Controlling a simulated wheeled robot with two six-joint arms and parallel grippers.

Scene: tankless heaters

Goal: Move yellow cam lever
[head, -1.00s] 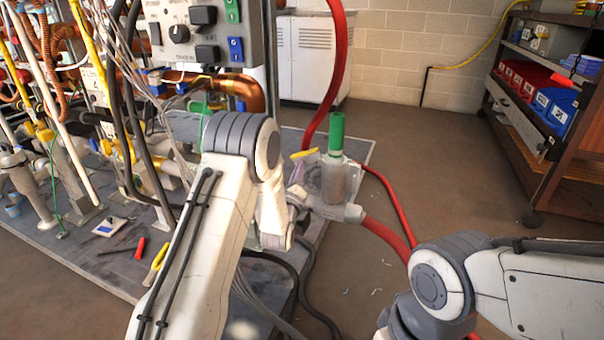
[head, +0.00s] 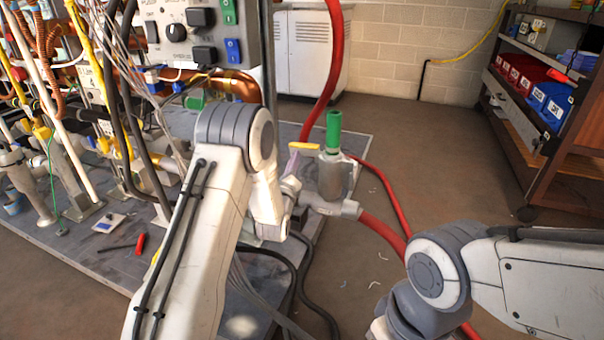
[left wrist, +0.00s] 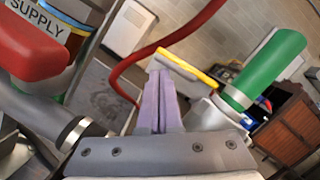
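The yellow cam lever (head: 304,146) is a short bar beside the green-topped metal coupling (head: 333,175) on the pipe end. In the left wrist view the lever (left wrist: 190,70) runs from just beyond my fingertips toward the green handle (left wrist: 263,70). My left gripper (head: 291,176) is at the lever's left end. Its lavender fingers (left wrist: 160,76) lie together with only a thin line between them, tips at or touching the lever's near end; I see no clear grasp around it. My right arm is at the lower right, its gripper out of frame.
A red hose (head: 380,232) leaves the coupling toward the lower right. Another red hose (head: 335,60) hangs behind it. Dense pipes and a control box (head: 190,35) stand at left. A shelf cart (head: 540,100) is at right, with open floor between.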

